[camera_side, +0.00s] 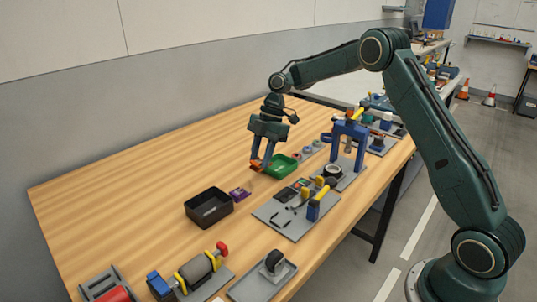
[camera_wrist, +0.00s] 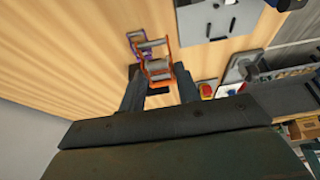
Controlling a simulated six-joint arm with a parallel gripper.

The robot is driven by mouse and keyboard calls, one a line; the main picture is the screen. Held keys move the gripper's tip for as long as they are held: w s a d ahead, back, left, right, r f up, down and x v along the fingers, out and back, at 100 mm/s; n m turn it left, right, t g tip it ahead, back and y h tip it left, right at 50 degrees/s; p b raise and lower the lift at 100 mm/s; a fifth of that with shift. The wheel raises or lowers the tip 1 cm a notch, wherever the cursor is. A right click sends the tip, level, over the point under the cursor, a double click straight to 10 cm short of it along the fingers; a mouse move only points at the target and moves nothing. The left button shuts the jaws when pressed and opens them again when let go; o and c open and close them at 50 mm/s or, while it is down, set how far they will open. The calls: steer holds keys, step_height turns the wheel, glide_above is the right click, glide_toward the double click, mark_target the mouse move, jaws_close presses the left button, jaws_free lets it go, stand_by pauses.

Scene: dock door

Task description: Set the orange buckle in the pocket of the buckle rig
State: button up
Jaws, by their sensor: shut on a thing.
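The orange buckle (camera_side: 256,168) is between the fingertips of my gripper (camera_side: 262,161), held above the wooden table. In the wrist view the buckle (camera_wrist: 158,70) is an orange frame with grey bars, gripped at its near end between my two dark fingers (camera_wrist: 160,85). My gripper points down and is shut on it. A grey plate (camera_side: 277,226) with black pins and blue and yellow parts stands to the right and nearer the camera; I cannot tell for sure that it is the buckle rig. No pocket can be made out.
A purple piece (camera_side: 240,193) lies on the table near an open black bin (camera_side: 209,208). A green tray (camera_side: 283,167) is just right of my gripper. A blue arch (camera_side: 349,131) stands farther right. Several fixtures line the front edge; the table's left part is clear.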

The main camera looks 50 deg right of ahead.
steer(key=s+a+f, duration=0.2)
steer(key=s+a, duration=0.2)
steer(key=s, duration=0.8)
steer(key=shift+f, duration=0.25)
steer(key=shift+f, duration=3.3)
steer(key=shift+f, duration=0.1)
steer(key=o, duration=1.4)
steer(key=shift+o, duration=0.2)
